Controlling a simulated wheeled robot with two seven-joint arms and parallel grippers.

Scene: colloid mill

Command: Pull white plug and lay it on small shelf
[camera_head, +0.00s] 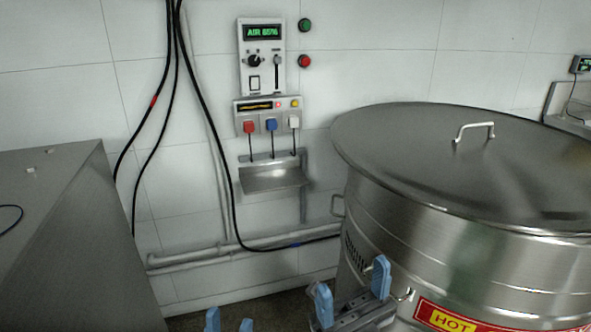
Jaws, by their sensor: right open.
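The white plug (294,122) sits in the rightmost place of the socket box on the wall, beside a blue plug (271,125) and a red plug (250,127). A dark cord hangs from each plug. The small metal shelf (272,181) is on the wall just below the plugs, and its visible surface is bare. My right gripper (352,289) is open and empty, low in front of the steel vat and well below the shelf. My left gripper (230,322) shows only its two blue fingertips at the bottom edge, apart, with nothing seen between them.
A large lidded steel vat (470,245) with a HOT label (455,321) stands right of the shelf. A grey metal cabinet (75,240) stands at left. A control panel (262,75) is above the plugs. Black cables and pipes run along the wall.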

